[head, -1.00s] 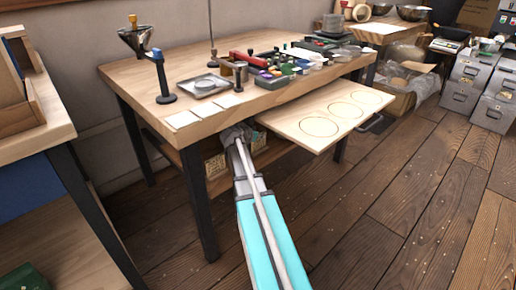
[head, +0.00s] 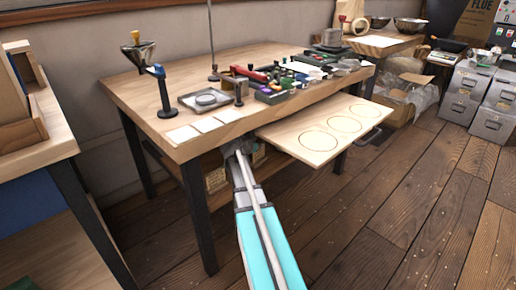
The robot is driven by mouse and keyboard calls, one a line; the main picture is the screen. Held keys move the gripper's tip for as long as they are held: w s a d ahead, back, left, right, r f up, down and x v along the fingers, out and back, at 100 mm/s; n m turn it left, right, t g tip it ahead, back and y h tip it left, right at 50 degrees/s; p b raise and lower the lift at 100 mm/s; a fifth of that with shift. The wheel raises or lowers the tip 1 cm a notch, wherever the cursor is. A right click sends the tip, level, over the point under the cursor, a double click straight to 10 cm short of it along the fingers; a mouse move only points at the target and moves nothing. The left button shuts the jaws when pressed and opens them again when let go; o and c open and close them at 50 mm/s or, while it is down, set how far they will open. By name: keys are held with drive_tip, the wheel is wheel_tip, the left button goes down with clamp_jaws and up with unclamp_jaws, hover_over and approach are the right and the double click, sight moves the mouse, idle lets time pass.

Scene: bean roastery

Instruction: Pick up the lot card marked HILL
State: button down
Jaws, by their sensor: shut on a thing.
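Three pale lot cards lie in a row along the front left edge of the wooden workbench (head: 150,98): a left card (head: 183,134), a middle card (head: 206,124) and a right card (head: 229,116). Their markings are too small to read, so I cannot tell which is HILL. My gripper (head: 239,147) is small and dark at the bench's front edge, just below the right card in the picture. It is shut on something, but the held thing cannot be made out. The fingertips are largely hidden by my arm.
A pull-out board (head: 290,140) with several marked circles juts from the bench front, right of my gripper. A stand with a funnel (head: 160,90), a metal tray (head: 190,101) and several small items crowd the benchtop. Open wooden floor (head: 390,210) lies to the right.

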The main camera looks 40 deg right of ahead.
drive_tip(key=s+d, duration=0.1)
drive_tip(key=s, duration=1.7)
drive_tip(key=shift+d+r, duration=0.2)
drive_tip(key=shift+d, duration=0.05)
drive_tip(key=shift+s, duration=0.1)
